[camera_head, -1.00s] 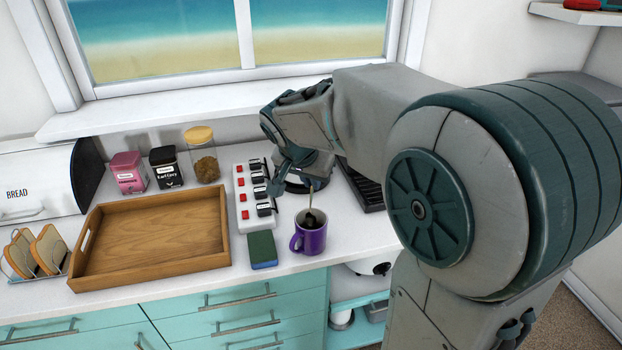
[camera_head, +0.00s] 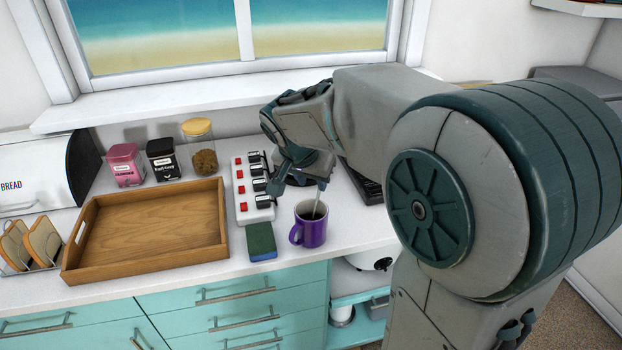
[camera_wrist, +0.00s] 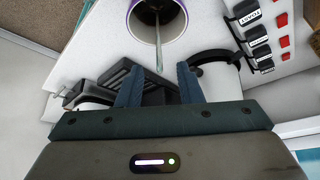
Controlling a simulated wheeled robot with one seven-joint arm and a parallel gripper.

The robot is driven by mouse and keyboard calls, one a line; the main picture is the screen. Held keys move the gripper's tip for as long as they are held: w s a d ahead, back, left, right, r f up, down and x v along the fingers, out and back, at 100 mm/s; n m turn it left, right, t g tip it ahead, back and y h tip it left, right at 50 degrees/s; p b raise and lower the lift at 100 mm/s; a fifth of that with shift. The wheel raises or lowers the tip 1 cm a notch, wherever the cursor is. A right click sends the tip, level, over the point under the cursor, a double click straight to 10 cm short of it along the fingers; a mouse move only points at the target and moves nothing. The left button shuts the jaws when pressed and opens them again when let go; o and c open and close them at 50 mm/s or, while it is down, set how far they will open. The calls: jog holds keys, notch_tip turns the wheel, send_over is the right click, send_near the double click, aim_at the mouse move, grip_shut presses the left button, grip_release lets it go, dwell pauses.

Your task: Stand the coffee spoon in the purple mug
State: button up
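The purple mug (camera_head: 311,233) stands upright near the counter's front edge, below my gripper (camera_head: 298,187). The coffee spoon (camera_head: 317,203) is in the mug, its thin handle rising above the rim and leaning slightly right in the head view. Its lower end is hidden inside the mug. In the wrist view, the spoon (camera_wrist: 158,48) runs from inside the mug (camera_wrist: 179,22) toward the gap between my fingers. My gripper (camera_wrist: 158,70) is open there, with a finger on each side and clear space between each finger and the handle.
A green sponge (camera_head: 261,240) lies left of the mug. Behind it is a white power strip (camera_head: 240,188) with red switches and labelled plugs. A wooden tray (camera_head: 225,215) sits farther left. A dark-topped appliance (camera_head: 366,188) stands close behind my gripper.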

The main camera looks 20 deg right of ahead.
jog(key=v, duration=1.4)
jog(key=shift+b, duration=0.4)
jog(key=shift+f, duration=0.1)
